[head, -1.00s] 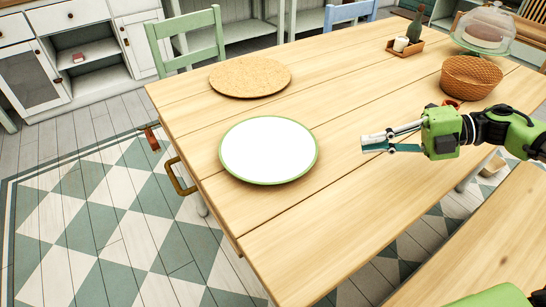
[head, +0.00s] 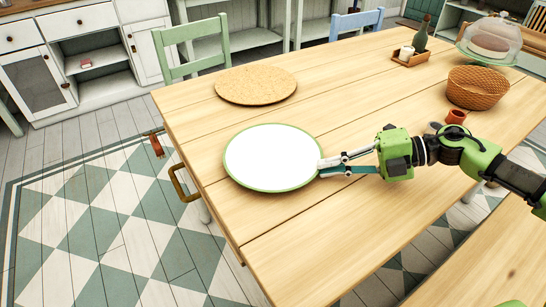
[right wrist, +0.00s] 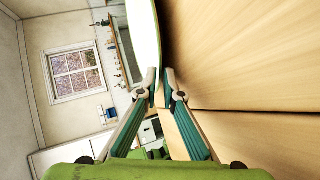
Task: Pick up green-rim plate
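The green-rim plate (head: 272,157), white with a thin green edge, lies on the wooden table in the head view. In the right wrist view the plate (right wrist: 144,38) shows nearly edge-on at the top. My right gripper (head: 321,168) is at the plate's right rim. In the right wrist view its fingertips (right wrist: 160,84) are a small gap apart, with the rim reaching between them. The gripper looks open, not clamped; contact with the rim is hard to tell. My left gripper is not in view.
A round cork mat (head: 256,85) lies behind the plate on the table (head: 330,235). A wicker basket (head: 477,88), a terracotta cup (head: 456,117), a glass dome (head: 490,40) and a small tray (head: 410,59) stand to the right. The table in front of the plate is clear.

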